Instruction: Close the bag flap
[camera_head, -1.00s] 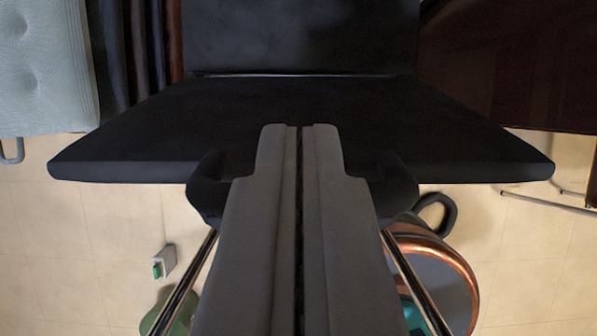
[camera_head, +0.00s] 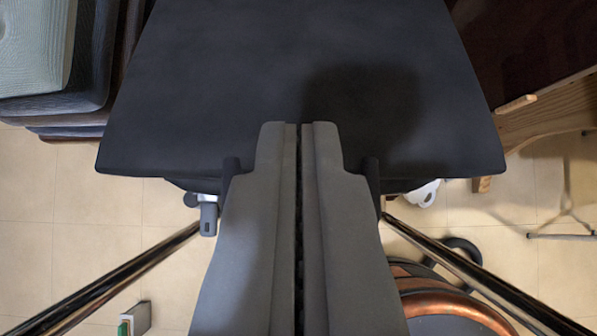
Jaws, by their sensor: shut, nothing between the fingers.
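The black bag flap (camera_head: 230,70) shows as a broad, smooth dark panel across the upper middle. Its rounded front edge runs straight across, and its far end is cut off by the top of the picture. I cannot tell where the flap meets the bag body, which is hidden below it. My gripper (camera_head: 298,127) is shut and empty. Its grey fingers point up the picture, and their tips overlap the front middle of the panel. I cannot tell whether they touch it. A dark shadow lies on the panel right of the fingertips.
Chrome legs (camera_head: 120,275) (camera_head: 480,275) slope down on both sides below the panel. A copper-rimmed round thing (camera_head: 440,300) stands lower right. Dark furniture (camera_head: 535,50) with a wooden frame (camera_head: 545,115) is at upper right. A pale cushioned seat (camera_head: 35,45) is at upper left. Tiled floor (camera_head: 90,230) is open at left.

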